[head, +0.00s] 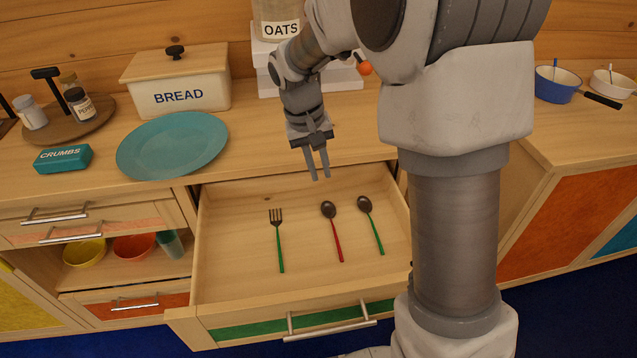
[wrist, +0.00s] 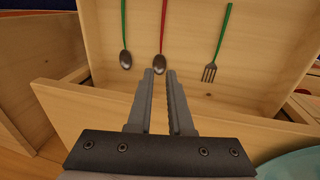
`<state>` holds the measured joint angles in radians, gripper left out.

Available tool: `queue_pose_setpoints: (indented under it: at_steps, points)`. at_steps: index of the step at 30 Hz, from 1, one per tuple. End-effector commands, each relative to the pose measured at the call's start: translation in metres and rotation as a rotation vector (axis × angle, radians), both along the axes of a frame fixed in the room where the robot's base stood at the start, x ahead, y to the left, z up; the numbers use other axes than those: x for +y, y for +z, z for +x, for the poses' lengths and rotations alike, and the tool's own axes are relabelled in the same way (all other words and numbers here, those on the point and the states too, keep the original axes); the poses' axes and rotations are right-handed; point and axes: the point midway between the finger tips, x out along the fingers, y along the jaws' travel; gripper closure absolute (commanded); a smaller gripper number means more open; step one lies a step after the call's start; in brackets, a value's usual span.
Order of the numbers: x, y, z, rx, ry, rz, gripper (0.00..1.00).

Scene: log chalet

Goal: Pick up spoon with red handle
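The spoon with the red handle (head: 334,231) lies in the open drawer (head: 234,275), its dark bowl toward the back and its handle toward the front. It also shows in the wrist view (wrist: 161,48), beyond my fingertips. A spoon with a green handle (head: 371,225) lies to its right in the head view, and a fork with a green handle (head: 278,240) to its left. My gripper (head: 319,176) hangs above the back part of the drawer, behind the red spoon's bowl. In the wrist view its fingers (wrist: 161,75) are apart by a narrow gap with nothing between them.
A teal plate (head: 172,146), a blue crumbs box (head: 62,159) and a bread box (head: 178,87) stand on the counter left of my arm. The drawer's walls surround the cutlery. A blue pan (head: 557,87) stands at the far right.

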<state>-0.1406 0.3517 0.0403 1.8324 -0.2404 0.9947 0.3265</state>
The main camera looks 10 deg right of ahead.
Motion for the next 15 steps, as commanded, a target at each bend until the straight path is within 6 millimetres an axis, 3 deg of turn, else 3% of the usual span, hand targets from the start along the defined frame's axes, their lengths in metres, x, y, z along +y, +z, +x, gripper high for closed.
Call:
queue_pose_setpoints:
  at_steps: [8,15]
  points:
    - [-0.003,-0.042,0.005,0.017,-0.001,-0.009,0.81]
    - [-0.014,-0.094,0.004,0.017,-0.002,-0.009,0.81]
